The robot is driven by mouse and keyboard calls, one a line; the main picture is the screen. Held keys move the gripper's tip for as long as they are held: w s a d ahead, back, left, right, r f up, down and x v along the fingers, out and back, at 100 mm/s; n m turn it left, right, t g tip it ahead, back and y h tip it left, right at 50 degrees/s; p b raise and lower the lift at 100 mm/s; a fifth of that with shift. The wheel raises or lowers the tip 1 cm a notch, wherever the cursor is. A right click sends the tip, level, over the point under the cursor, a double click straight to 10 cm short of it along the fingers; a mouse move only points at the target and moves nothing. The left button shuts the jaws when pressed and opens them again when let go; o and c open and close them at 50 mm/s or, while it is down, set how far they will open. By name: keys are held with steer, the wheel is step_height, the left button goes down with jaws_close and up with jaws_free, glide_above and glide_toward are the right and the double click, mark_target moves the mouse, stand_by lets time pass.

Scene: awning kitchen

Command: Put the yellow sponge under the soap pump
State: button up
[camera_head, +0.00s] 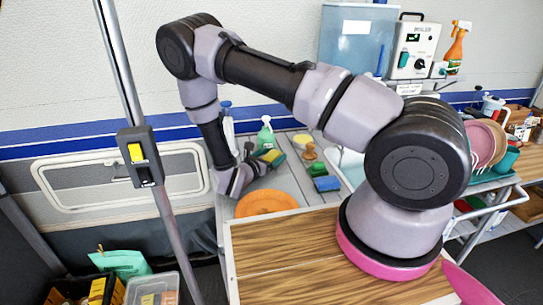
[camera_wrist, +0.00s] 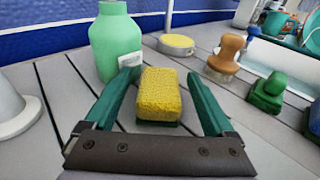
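The yellow sponge (camera_wrist: 160,92), with a dark green underside, lies between the two green fingers of my gripper (camera_wrist: 163,80) in the wrist view. Small gaps show on both sides of it, so my gripper looks open around it. In the head view the sponge (camera_head: 273,156) shows at my gripper (camera_head: 262,163), partly mixed with the green fingers. The soap pump is a light green bottle (camera_head: 266,136) just behind the sponge. In the wrist view the bottle (camera_wrist: 117,45) stands upright close to the left finger, its top cut off.
A wooden-handled brush (camera_wrist: 226,55) and a green block-shaped item (camera_wrist: 267,93) stand to the right. A round yellow-topped item (camera_wrist: 176,44) is behind. An orange plate (camera_head: 266,203) lies in front of my gripper. A white-and-blue bottle (camera_head: 228,128) stands at the left.

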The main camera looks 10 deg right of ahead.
steer(key=shift+r, duration=0.1)
steer(key=v, duration=0.7)
steer(key=shift+s+a, duration=0.15)
steer(key=shift+s, duration=0.05)
steer(key=s+d+r+m+g+y, duration=0.1)
steer(key=s+d+r+m+g, duration=0.1)
steer(key=d+r+m+g, duration=0.35)
steer(key=s+d+r+m+g+y, duration=0.1)
steer(key=s+d+r+m+g, duration=0.15)
steer(key=r+m, duration=0.5)
steer(key=s+d+r+m+g+y, duration=0.1)
steer(key=s+d+r+m+g, duration=0.25)
steer(key=r, duration=0.55)
steer(key=s+r+m+t+y, duration=0.3)
steer(key=s+r+m+y, duration=0.2)
steer(key=r, duration=0.6)
steer(key=s+r+m+t+y, duration=0.4)
steer(key=s+r+m+y, duration=0.1)
steer(key=r+m, duration=0.4)
steer(key=shift+s+a+r+m, duration=0.25)
steer(key=shift+s+r+m, duration=0.1)
steer(key=shift+s+r, duration=0.6)
